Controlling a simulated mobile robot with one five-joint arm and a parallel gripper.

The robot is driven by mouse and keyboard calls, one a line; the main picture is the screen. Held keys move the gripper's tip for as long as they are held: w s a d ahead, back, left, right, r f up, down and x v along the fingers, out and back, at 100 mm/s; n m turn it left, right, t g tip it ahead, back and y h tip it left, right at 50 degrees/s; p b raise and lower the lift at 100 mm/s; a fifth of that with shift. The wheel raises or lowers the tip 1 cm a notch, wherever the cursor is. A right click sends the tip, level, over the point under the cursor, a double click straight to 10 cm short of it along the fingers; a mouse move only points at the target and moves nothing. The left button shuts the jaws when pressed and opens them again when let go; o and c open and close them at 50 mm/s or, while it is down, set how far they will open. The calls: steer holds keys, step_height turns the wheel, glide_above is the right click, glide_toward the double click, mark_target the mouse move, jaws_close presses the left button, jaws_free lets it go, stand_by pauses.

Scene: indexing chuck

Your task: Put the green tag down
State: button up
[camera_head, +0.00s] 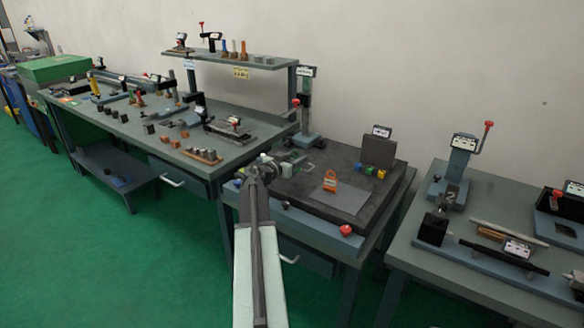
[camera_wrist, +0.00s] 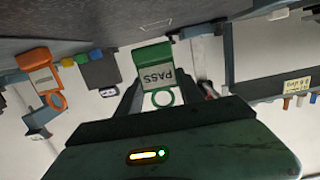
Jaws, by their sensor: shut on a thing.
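The green tag (camera_wrist: 153,54) has a white label reading PASS, upside down in the wrist view, and a ring at its lower end there. My gripper (camera_wrist: 155,88) is shut on it, with a finger at each side. In the head view my gripper (camera_head: 262,170) is over the left part of the dark surface plate (camera_head: 300,194); I cannot make out the green tag there. I cannot tell whether the tag touches the plate. An orange tag (camera_head: 330,181) stands on the plate, and shows in the wrist view (camera_wrist: 40,75).
Small coloured blocks (camera_head: 370,171) and a grey block (camera_head: 378,152) stand at the plate's back right. A post stand (camera_head: 305,110) is behind my gripper. A grey sheet (camera_head: 340,199) lies around the orange tag's foot.

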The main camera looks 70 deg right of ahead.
step_height(320, 180, down, 4)
steer(key=b, duration=0.3)
steer(key=shift+s+r, duration=0.15)
steer(key=shift+w+r, duration=0.2)
steer(key=shift+r, duration=0.05)
steer(key=shift+f, duration=0.1)
steer(key=o, duration=0.9)
steer(key=shift+f, duration=0.15)
steer(key=o, duration=0.4)
steer(key=shift+r, duration=0.3)
steer(key=p+v, duration=0.2)
steer(key=v, duration=1)
